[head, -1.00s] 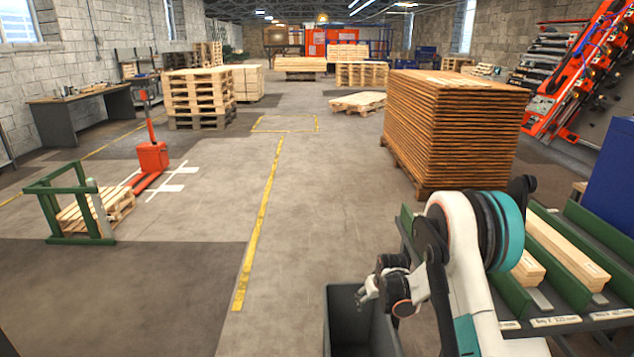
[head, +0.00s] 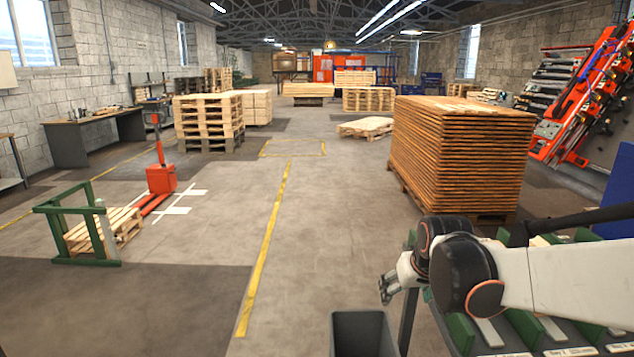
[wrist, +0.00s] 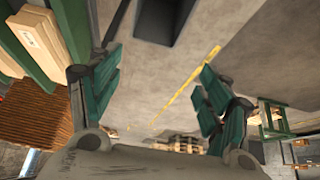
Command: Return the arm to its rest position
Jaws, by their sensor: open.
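My gripper (head: 387,291) is at the lower right of the head view, above and to the right of a dark grey bin (head: 362,318). In the wrist view my gripper (wrist: 155,92) has its two teal-padded fingers spread wide apart, with nothing between them but the floor seen beyond. My arm reaches in from the right edge of the head view, roughly level, and hides part of the green rack (head: 462,333) behind it. The bin also shows at the top of the wrist view (wrist: 165,20).
A tall stack of brown boards (head: 460,155) stands beyond my arm. Timber (wrist: 35,32) lies in the rack in the wrist view. A green frame (head: 78,225) and a red pallet truck (head: 160,180) stand at left. The floor between is clear.

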